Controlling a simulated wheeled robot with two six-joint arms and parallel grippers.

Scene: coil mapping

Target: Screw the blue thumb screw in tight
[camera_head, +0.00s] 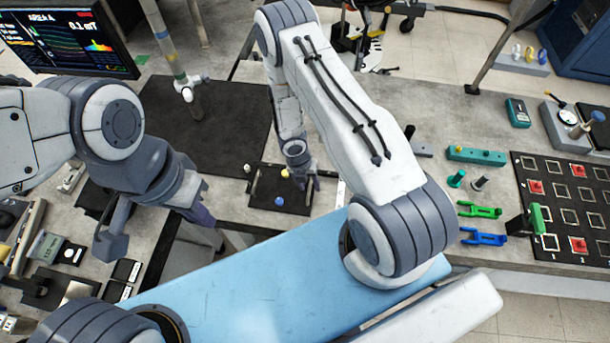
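The blue thumb screw (279,201) shows as a small round blue head on a small black plate (262,187) near the middle of the head view. A yellow knob (285,173) sits behind it on the same plate. My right gripper (307,184) points down over the right side of the plate, to the right of the blue head and apart from it in the picture. Its fingertips are small, and whether they are open is unclear. My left gripper (152,230) is open and empty, left of the plate, with its fingers wide apart. The blue screw's shaft is hidden.
A dark mat (225,115) lies behind the plate. A monitor (70,40) stands at the back left. On the right are green (480,210) and blue (484,237) brackets, a teal block (476,156) and a black grid board (560,205) with red pieces.

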